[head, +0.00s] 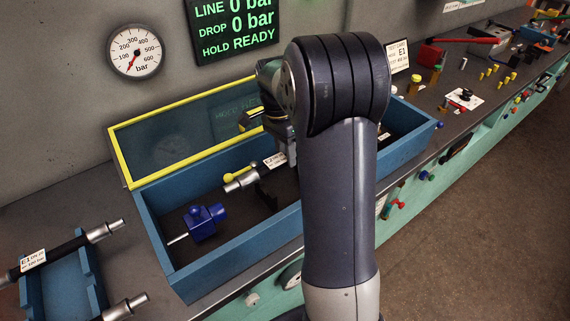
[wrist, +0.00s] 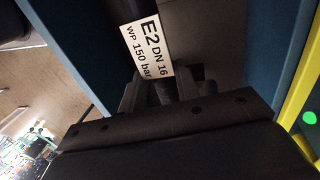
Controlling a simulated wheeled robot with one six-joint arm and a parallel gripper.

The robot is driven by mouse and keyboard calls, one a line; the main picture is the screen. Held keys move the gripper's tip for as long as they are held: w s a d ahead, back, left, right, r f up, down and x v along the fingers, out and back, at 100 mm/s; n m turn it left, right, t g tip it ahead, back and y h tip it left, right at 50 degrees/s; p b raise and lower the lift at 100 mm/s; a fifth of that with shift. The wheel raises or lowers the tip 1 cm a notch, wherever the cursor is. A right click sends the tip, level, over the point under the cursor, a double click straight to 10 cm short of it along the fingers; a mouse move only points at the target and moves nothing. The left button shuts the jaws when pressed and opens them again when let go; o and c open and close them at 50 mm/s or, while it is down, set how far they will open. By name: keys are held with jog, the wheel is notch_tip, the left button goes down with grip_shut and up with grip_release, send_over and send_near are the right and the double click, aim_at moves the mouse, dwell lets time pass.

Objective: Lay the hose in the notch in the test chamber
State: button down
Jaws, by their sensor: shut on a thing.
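The test chamber (head: 165,260) is a long blue open-topped box with its yellow-framed clear lid (head: 115,158) raised at the back. A dark hose with a silver end fitting (head: 240,182) is inside or just over it; its white tag (wrist: 146,48) reads E2 DN 16, WP 150 bar in the wrist view. My gripper (wrist: 160,92) is shut on this hose; my arm hides most of the grip in the head view. A black notched support (head: 266,196) stands below the hose near its fitting. I cannot tell whether the hose touches it.
A blue valve block (head: 203,222) sits at the chamber's left end. A hose tagged E1 (head: 35,260) lies on a blue rack (head: 62,290) at lower left. A test card (head: 399,55) reading E1 stands behind the chamber. The wall display (head: 235,30) shows 0 bar.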

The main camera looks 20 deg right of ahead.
aim_at(286, 164)
jog(key=x, duration=0.2)
jog(key=w+x, duration=0.1)
jog(key=x, duration=0.1)
jog(key=shift+f, duration=0.2)
jog(key=shift+f, duration=0.4)
jog(key=shift+s+f, duration=0.1)
jog(key=shift+f, duration=0.15)
jog(key=c, duration=1)
grip_release()
jog(key=shift+c, duration=0.2)
